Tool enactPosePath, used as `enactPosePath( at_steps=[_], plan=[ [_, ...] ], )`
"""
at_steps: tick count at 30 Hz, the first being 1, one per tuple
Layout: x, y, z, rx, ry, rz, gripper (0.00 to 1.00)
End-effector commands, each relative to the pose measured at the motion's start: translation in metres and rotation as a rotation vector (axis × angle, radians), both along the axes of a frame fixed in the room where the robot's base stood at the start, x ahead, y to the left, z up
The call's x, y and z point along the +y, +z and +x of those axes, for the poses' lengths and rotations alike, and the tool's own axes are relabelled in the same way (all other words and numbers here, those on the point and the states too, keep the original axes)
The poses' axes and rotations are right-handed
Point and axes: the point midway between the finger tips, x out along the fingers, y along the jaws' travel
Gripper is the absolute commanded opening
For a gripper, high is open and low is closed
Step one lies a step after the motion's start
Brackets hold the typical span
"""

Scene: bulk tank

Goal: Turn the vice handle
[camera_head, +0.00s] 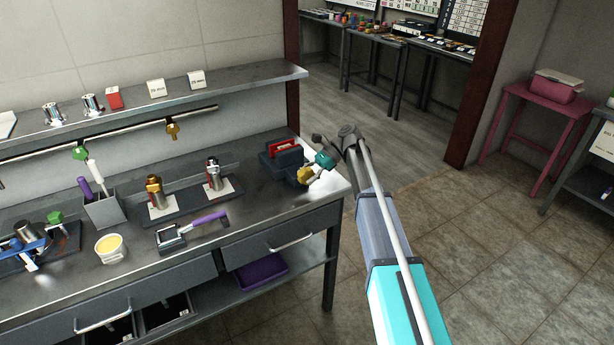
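The vice (281,162) is a dark blue-grey block at the right end of the steel bench, with a red piece (284,146) in its top. My arm reaches in from the lower right and bends back toward the vice. My gripper (305,175) seems to be the small gold and dark end just past the teal wrist part, close against the vice's right front side. The vice handle cannot be made out; it may be hidden behind my gripper. I cannot tell whether my gripper touches it, or whether the fingers are open or shut.
A shelf (190,98) runs above. The tiled floor right of the bench is clear.

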Motion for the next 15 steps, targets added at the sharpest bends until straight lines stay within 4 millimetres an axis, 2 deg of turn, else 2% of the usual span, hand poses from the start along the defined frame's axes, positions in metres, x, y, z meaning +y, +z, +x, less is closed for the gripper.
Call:
enactPosePath(
  at_steps=[15],
  plan=[
    [0.0007, 0.0014, 0.0004, -0.01, 0.0, -0.011, 0.7]
  ],
)
